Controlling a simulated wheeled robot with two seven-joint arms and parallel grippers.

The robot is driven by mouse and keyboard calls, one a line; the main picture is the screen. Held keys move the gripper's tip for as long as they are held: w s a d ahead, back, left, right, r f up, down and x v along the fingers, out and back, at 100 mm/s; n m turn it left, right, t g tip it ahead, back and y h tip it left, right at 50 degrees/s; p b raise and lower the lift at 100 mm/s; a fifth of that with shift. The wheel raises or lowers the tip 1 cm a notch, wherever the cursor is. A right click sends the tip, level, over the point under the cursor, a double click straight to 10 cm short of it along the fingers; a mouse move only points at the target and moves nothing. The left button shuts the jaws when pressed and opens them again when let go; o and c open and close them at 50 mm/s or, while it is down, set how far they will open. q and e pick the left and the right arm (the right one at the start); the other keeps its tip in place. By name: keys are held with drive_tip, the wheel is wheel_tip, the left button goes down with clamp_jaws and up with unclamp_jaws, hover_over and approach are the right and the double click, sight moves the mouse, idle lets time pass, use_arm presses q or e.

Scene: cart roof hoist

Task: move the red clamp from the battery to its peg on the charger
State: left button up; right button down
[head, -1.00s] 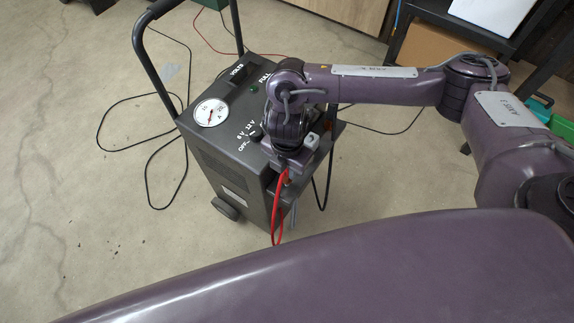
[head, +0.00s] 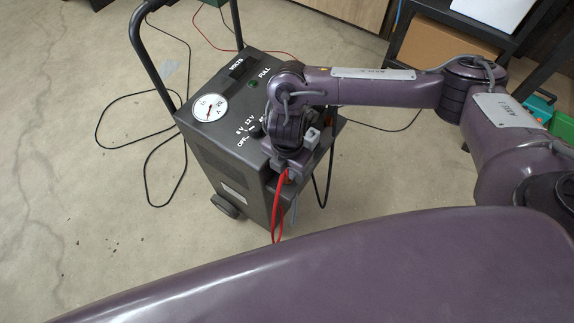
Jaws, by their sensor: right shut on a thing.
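The dark grey charger (head: 215,168) stands upright on the floor, with a dial, a switch and a tall handle. My right gripper (head: 288,172) is at the charger's front right edge, pointing down, and is shut. Red handles or cable of the red clamp (head: 279,208) hang just below the gripper against the charger's front. The clamp's jaws and the peg are hidden by my gripper and wrist, so I cannot tell whether they touch. The battery is not clearly in view. My left gripper is not in view.
Black cables (head: 150,150) lie on the floor left of the charger. A thin red cable (head: 215,40) runs behind it. A dark shelf with a cardboard box (head: 440,42) stands at the back right.

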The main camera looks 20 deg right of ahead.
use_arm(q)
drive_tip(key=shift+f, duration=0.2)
use_arm(e)
drive_tip(key=shift+f, duration=0.4)
drive_tip(key=c, duration=1.2)
unclamp_jaws()
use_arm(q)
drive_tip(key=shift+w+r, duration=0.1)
use_arm(e)
drive_tip(key=shift+r, duration=0.4)
wheel_tip(320, 180, up, 6)
drive_tip(key=shift+r+p, duration=0.1)
drive_tip(key=shift+p, duration=0.9)
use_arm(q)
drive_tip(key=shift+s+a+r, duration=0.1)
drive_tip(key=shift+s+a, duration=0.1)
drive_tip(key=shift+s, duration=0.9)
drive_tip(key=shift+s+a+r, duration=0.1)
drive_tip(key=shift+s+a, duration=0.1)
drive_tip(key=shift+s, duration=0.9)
use_arm(e)
drive_tip(key=shift+r, duration=0.45)
